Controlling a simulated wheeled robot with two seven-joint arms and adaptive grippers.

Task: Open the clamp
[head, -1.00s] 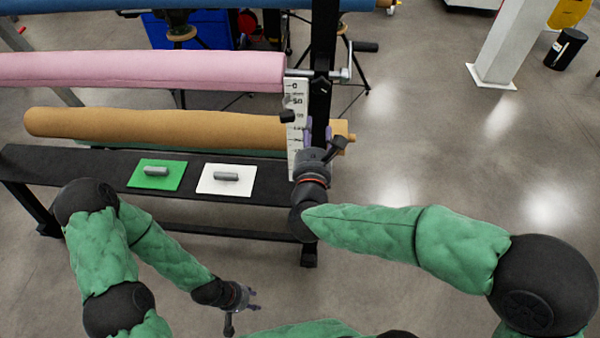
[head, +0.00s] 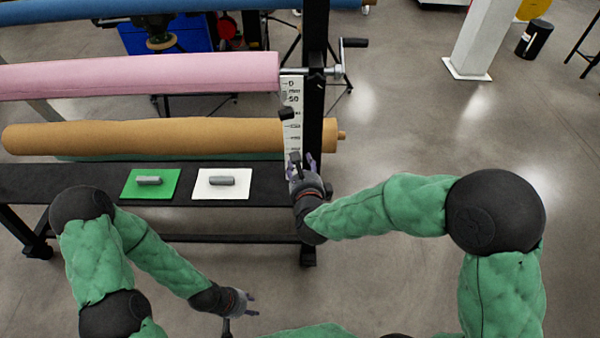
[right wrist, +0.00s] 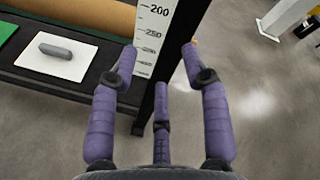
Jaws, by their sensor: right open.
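A small black piece (head: 286,113) sits on the white ruler scale (head: 292,95) by the black upright post (head: 316,90); it may be the clamp, but I cannot tell. My right gripper (head: 301,160) is open and empty, below that piece in front of the post's lower part. In the right wrist view, its fingers (right wrist: 162,50) spread to either side of the post (right wrist: 172,75) and scale (right wrist: 152,35); I cannot tell whether they reach around it. My left gripper (head: 252,303) hangs low at the front, its fingers apart and empty.
A pink roll (head: 140,72) and a tan roll (head: 150,136) run left from the post. A crank handle (head: 354,43) sticks out at its upper right. A green plate (head: 135,188) and a white plate (head: 205,190) lie on the black shelf (head: 90,180).

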